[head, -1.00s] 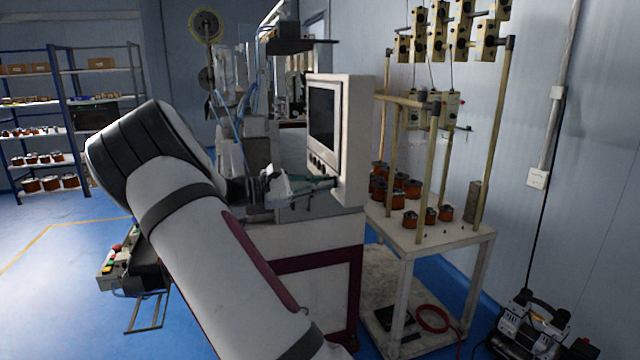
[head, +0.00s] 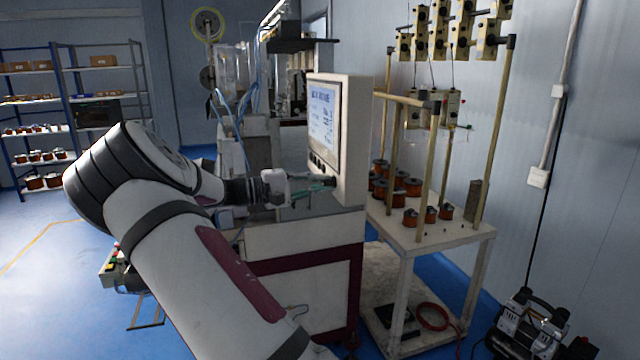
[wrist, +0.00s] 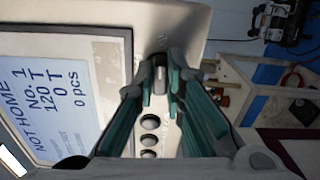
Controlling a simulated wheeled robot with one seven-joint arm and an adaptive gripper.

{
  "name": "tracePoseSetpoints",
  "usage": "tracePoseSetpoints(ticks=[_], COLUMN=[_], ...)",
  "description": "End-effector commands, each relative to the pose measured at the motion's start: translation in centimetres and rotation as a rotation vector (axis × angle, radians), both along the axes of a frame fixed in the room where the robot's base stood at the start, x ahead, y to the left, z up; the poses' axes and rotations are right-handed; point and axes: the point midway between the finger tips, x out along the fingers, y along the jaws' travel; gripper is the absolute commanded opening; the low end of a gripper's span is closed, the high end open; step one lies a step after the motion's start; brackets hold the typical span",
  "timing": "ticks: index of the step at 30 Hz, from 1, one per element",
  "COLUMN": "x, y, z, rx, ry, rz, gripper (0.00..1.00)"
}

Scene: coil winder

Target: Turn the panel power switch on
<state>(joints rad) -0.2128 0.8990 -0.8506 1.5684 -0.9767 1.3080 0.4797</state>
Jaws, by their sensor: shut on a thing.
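The control panel (head: 356,135) is a pale box on top of the winder cabinet. Its screen (head: 322,122) is lit and also shows in the wrist view (wrist: 65,75), with text including "NOT HOME" and "0 pcs". The power switch (wrist: 161,70) is a small grey knob at the end of a row of black round buttons (wrist: 150,121). My gripper (head: 326,184) reaches the panel's lower edge from the left. In the wrist view its teal fingers (wrist: 160,85) are shut on the switch, one on each side. The fingers partly hide the switch.
A white table (head: 430,236) with copper coils and a tensioner frame stands right of the panel. A compressor (head: 530,325) sits on the floor at the lower right. Shelves (head: 75,110) stand at the far left. The blue floor at left is largely clear.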

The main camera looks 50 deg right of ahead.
Motion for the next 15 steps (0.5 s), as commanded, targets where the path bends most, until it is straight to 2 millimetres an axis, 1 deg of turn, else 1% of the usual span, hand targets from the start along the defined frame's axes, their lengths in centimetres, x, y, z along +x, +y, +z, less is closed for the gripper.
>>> tracePoseSetpoints(ticks=[1,7,15], x=[-0.35,-0.4,-0.43], y=[-0.23,-0.24,-0.24], z=[0.09,0.06,0.02], rx=[-0.012,-0.043,-0.054], ry=[-0.015,-0.065,-0.084], rz=[-0.008,-0.009,-0.01], gripper=[0.0,0.0,0.0])
